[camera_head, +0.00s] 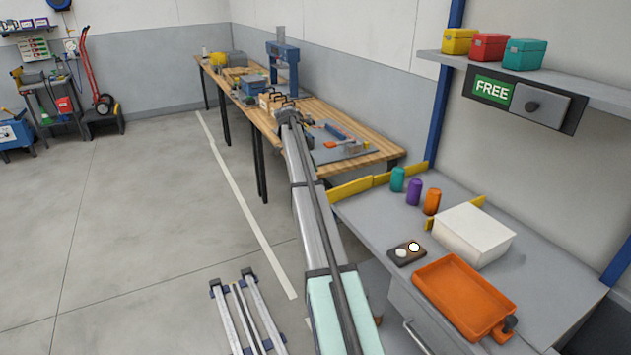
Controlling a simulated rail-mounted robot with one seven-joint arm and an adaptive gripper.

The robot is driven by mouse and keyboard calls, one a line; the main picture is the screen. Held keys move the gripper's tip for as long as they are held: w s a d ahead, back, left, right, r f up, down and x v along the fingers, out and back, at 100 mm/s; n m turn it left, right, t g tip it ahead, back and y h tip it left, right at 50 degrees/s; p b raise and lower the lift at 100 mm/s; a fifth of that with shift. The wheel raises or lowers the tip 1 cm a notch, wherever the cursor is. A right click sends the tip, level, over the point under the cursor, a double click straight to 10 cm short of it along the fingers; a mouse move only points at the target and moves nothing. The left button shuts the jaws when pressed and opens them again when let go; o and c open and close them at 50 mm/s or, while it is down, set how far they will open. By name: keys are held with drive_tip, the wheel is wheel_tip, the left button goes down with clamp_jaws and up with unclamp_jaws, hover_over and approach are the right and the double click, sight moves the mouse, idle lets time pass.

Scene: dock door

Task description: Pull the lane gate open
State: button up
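No part is clearly recognisable as the lane gate. Low yellow strips (350,188) stand along the back left edge of the grey bench (375,222), and another yellow piece shows behind a white box (472,235). I cannot tell whether any of them is the gate. My gripper's fingers do not show. A long grey beam with a mint-coloured block rises from the bottom centre, and its far end is too small to make out.
On the bench are teal (398,179), purple (413,192) and orange (432,202) cylinders, a small two-button box (407,253) and an orange tray (463,297). A wooden workbench (360,152) with tools stands behind. Metal rails (240,312) lie low at left.

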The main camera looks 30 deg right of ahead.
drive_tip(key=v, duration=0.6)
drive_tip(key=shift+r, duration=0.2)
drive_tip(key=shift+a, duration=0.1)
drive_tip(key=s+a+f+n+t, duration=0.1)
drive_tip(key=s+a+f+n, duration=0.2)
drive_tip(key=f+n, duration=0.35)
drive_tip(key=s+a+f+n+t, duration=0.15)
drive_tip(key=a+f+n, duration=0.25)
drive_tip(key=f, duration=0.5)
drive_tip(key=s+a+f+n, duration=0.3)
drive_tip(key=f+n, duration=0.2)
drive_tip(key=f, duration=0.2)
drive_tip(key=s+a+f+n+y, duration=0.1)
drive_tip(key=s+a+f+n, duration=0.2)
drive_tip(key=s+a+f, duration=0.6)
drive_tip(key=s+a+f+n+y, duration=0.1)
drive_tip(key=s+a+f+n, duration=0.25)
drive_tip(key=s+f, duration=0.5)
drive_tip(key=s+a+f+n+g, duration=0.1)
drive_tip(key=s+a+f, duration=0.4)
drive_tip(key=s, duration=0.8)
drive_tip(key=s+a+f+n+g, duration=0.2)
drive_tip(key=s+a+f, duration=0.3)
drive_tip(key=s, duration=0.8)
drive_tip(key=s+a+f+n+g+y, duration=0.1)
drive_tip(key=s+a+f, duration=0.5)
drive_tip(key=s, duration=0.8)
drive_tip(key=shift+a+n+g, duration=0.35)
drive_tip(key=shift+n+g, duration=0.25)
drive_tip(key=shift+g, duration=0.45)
